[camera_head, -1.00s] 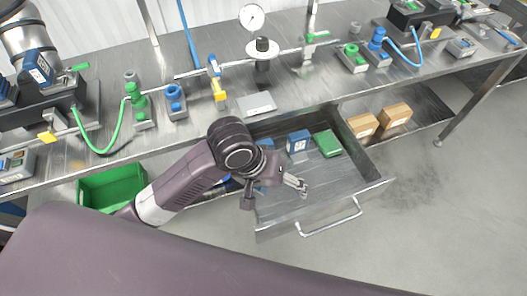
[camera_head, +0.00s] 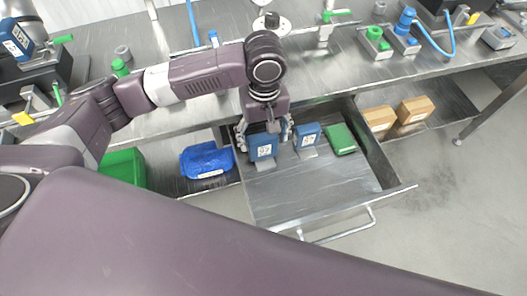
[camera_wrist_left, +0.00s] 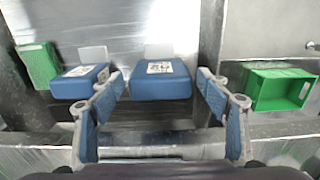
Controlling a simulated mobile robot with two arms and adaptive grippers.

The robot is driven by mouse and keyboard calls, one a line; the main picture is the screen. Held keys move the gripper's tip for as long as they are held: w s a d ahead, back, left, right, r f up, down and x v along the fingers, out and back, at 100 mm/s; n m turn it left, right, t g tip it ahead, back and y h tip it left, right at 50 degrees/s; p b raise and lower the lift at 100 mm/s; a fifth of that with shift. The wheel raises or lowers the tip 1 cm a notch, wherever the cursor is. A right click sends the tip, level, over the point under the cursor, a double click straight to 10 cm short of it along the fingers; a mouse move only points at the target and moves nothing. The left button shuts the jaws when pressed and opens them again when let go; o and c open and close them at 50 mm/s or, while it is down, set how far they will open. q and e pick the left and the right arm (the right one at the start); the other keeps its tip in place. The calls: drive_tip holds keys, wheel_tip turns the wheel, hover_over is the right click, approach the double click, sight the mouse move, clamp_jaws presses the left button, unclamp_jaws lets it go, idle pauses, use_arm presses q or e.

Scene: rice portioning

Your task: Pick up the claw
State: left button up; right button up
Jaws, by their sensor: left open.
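An open metal drawer (camera_head: 310,205) holds two blue blocks with white printed labels and a green block (camera_head: 340,139). The left blue block (camera_head: 262,150) also shows in the left wrist view (camera_wrist_left: 160,85), and the right blue block (camera_head: 308,138) shows there to its left (camera_wrist_left: 80,82). I cannot tell from their look which one is the claw. My left gripper (camera_head: 264,138) points down into the drawer at the left blue block. Its fingers are spread, one on either side, in the left wrist view (camera_wrist_left: 158,98); contact is not visible. My right gripper is not in view.
A green bin (camera_head: 122,168) and a blue wrapped item (camera_head: 206,160) lie left of the drawer. Two cardboard boxes (camera_head: 397,116) sit on the shelf at right. The steel bench (camera_head: 180,115) overhangs the drawer's back. The drawer's front half is bare.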

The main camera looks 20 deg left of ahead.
sight(264, 147)
use_arm(q)
drive_tip(key=f, duration=0.5)
drive_tip(key=shift+w+a+f, duration=0.2)
drive_tip(key=shift+w+f, duration=0.1)
drive_tip(key=shift+f, duration=0.05)
drive_tip(key=c, duration=1.6)
